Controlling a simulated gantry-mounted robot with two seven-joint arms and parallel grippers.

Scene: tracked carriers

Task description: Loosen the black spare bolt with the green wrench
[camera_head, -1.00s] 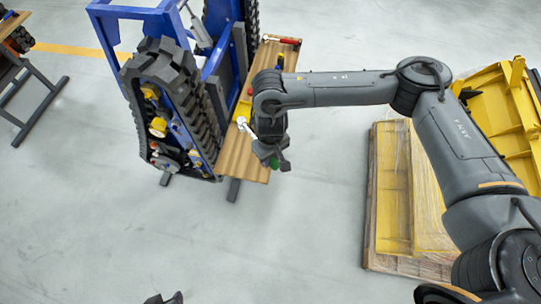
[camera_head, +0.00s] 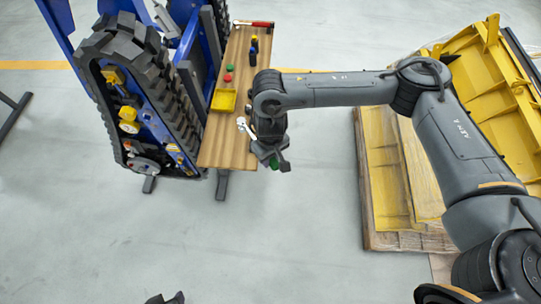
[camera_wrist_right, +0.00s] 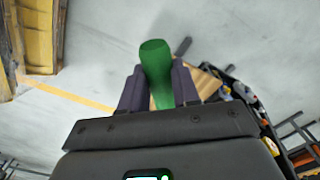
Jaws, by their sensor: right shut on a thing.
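My right gripper (camera_head: 277,161) is shut on the green wrench; the end of its green handle (camera_head: 274,164) shows between the fingers. The handle (camera_wrist_right: 155,65) also stands between both fingers in the right wrist view. A pale metal wrench head (camera_head: 242,125) shows left of the gripper, over the bench's right edge. The black spare bolt cannot be made out; the tracked carrier (camera_head: 135,125) left of the bench has several yellow and grey fittings on its side. A dark tip at the bottom edge, probably my left gripper (camera_head: 165,299), is mostly cut off.
The wooden bench (camera_head: 222,150) holds a yellow tray (camera_head: 224,100), red and green pieces, a dark yellow-topped tool and a red-handled tool. A pallet with yellow parts (camera_head: 388,170) stands at the right. The floor in front is clear.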

